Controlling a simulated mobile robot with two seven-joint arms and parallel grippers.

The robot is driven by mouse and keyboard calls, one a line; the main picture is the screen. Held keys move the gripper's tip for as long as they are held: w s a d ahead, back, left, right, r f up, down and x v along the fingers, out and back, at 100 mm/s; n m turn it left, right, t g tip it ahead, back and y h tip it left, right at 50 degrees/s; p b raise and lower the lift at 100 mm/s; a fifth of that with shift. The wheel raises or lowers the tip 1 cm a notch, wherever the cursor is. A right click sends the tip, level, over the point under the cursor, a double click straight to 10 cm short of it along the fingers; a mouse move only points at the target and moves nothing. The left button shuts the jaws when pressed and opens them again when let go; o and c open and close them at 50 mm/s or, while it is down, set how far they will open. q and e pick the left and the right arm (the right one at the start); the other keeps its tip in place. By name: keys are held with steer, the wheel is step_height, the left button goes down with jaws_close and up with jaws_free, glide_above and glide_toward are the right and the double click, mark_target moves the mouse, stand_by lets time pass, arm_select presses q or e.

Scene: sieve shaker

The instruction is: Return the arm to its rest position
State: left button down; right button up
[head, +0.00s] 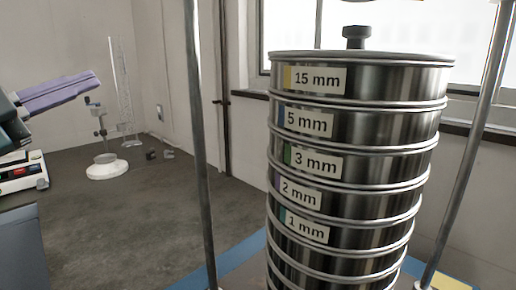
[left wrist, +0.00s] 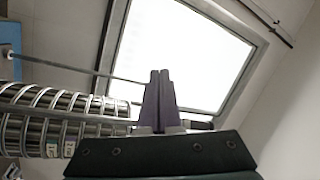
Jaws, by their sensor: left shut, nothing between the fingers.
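My left gripper (head: 90,82) is at the left side of the head view, its purple fingers together and pointing right and slightly up. They also show in the left wrist view (left wrist: 158,78), closed with nothing between them. The gripper is well apart from the sieve stack (head: 375,123). The stack has steel rings labelled 15, 5, 3, 2 and 1 mm from the top down, with a dark knob (head: 355,38) on top. The stack also appears on its side in the left wrist view (left wrist: 60,103). My right gripper is not in view.
Metal rods (head: 201,150) stand on both sides of the stack. A white-based stand (head: 107,168), a tall glass cylinder (head: 122,95) and a white bench device (head: 24,174) are at left. The counter (head: 150,215) between them and the stack is mostly clear.

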arm_select(q)
steer(key=s+d+f+n+g+y, duration=0.25)
steer(key=s+f+n+y, duration=0.35)
steer(key=f, duration=0.4)
steer(key=s+d+f+n+g+y, duration=0.2)
steer(key=s+f+n+g+y, duration=0.25)
steer(key=f+n, duration=0.35)
steer(key=s+d+f+n+g, duration=0.1)
steer(key=s+d+f+g, duration=0.15)
steer(key=s, duration=0.45)
steer(key=s+d+f+g, duration=0.1)
steer(key=s+f+g, duration=0.15)
steer(key=s, duration=0.35)
steer(key=s+d+f+n+g, duration=0.1)
steer(key=s+d+f+g, duration=0.15)
steer(key=s, duration=0.45)
step_height(320, 180, up, 36)
steer(key=a+p, duration=0.1)
steer(key=p, duration=3.4)
steer(key=shift+h, duration=0.45)
